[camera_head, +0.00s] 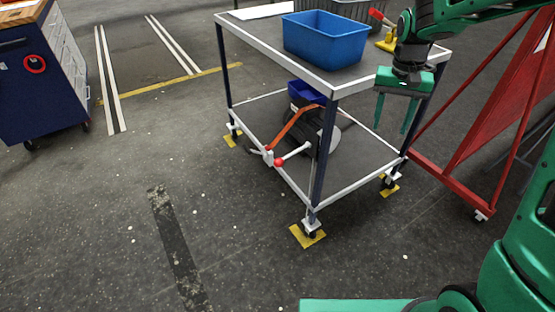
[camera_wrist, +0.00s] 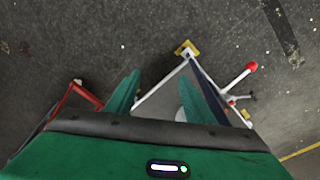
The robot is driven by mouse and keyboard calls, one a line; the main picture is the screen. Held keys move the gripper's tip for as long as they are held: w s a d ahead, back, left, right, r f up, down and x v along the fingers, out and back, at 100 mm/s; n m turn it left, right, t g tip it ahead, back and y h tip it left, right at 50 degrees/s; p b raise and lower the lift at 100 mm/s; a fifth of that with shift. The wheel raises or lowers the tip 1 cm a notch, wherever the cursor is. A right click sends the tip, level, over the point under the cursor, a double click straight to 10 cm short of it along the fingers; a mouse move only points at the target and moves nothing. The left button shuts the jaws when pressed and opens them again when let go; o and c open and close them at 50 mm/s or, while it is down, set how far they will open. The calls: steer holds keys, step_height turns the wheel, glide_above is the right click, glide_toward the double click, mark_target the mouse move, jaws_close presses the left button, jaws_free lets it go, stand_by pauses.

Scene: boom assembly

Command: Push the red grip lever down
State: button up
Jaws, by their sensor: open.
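A lever with a red grip (camera_head: 378,15) rises tilted from a small yellow base (camera_head: 387,42) on the cart's top shelf, near its back right. The grip slants up to the left, and my arm partly hides its lower end. My gripper (camera_head: 393,133) hangs in front of the cart's right edge, right of and below the lever, fingers pointing down. Its two green fingers stand apart with nothing between them. In the wrist view the open fingers (camera_wrist: 163,95) show against the floor and cart frame; the lever is not in that view.
A blue bin (camera_head: 325,40) stands on the cart top (camera_head: 345,80). The lower shelf holds a reel with an orange strap (camera_head: 300,125) and a white rod with a red ball end (camera_head: 279,162). A red frame (camera_head: 465,120) stands close on the right.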

steer(key=w+a+f, duration=0.3)
steer(key=w+a, duration=0.1)
steer(key=a, duration=0.2)
steer(key=w+a+f, duration=0.4)
steer(key=a, duration=0.3)
steer(key=n+y, duration=0.1)
steer(key=y, duration=0.1)
glide_toward(280, 159)
steer(key=f, duration=0.6)
steer(key=a+f, duration=0.1)
steer(key=f, duration=0.2)
steer(key=shift+w+a+f, duration=0.1)
steer(key=shift+w+f, duration=0.1)
steer(key=shift+f, duration=0.15)
